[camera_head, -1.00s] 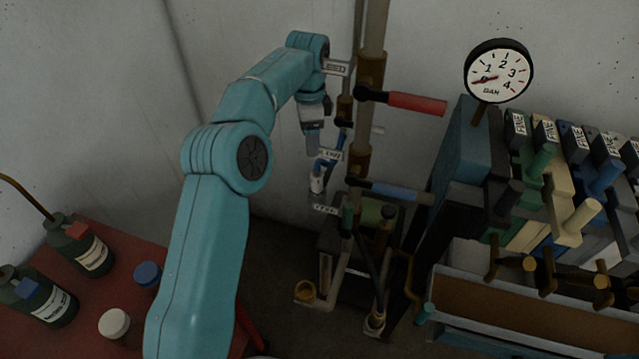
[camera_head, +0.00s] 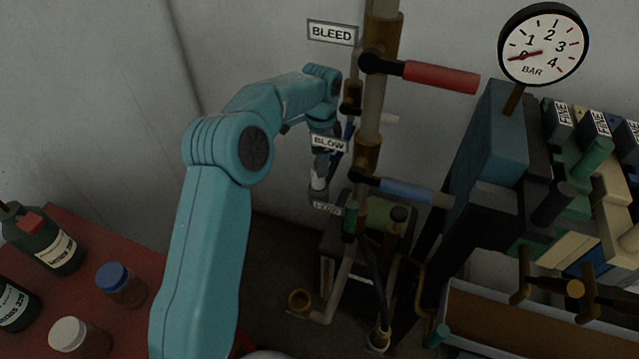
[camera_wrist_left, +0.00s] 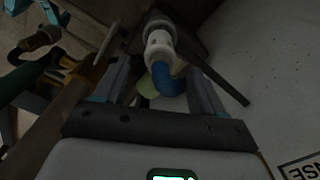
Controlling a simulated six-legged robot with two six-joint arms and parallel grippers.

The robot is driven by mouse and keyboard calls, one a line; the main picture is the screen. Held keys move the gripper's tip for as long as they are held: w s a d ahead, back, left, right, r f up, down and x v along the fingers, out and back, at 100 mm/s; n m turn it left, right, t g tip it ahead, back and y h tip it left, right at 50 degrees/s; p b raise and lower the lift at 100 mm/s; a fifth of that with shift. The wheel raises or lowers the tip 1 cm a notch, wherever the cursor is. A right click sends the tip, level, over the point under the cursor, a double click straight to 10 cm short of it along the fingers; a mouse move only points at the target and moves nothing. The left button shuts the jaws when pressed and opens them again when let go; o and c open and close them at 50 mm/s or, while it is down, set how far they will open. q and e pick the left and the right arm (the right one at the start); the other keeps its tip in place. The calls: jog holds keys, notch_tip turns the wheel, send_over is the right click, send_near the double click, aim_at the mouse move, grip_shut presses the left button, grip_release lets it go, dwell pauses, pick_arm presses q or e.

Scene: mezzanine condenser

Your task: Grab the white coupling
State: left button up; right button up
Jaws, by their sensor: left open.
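The white coupling (camera_wrist_left: 158,45) shows in the left wrist view as a pale collar on the end of a bent blue hose (camera_wrist_left: 168,82). My left gripper (camera_wrist_left: 160,66) is open, with one finger on each side of the blue hose and the coupling near its fingertips. Neither finger visibly touches the coupling; the depth between them is hard to tell. My right gripper is not in view.
The upright pipe (camera_head: 371,110) stands right of my gripper, with a red-handled valve (camera_head: 440,76) and a blue-handled valve (camera_head: 405,192). A pressure gauge (camera_head: 543,44) and a block rack are at right. Bottles and jars stand on a red table (camera_head: 85,235) at left.

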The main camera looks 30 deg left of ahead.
aim_at(318, 184)
pick_arm(q)
jog(key=shift+w+d+f, duration=0.1)
jog(key=shift+f, duration=0.65)
jog(key=shift+s+a+f, duration=0.2)
jog(key=shift+s+f, duration=0.1)
jog(key=shift+s, duration=0.25)
jog(key=f, duration=0.4)
jog(key=shift+w+f+p, duration=0.2)
jog(key=shift+w+p, duration=0.2)
jog(key=shift+f, duration=0.35)
jog(key=shift+s, duration=0.35)
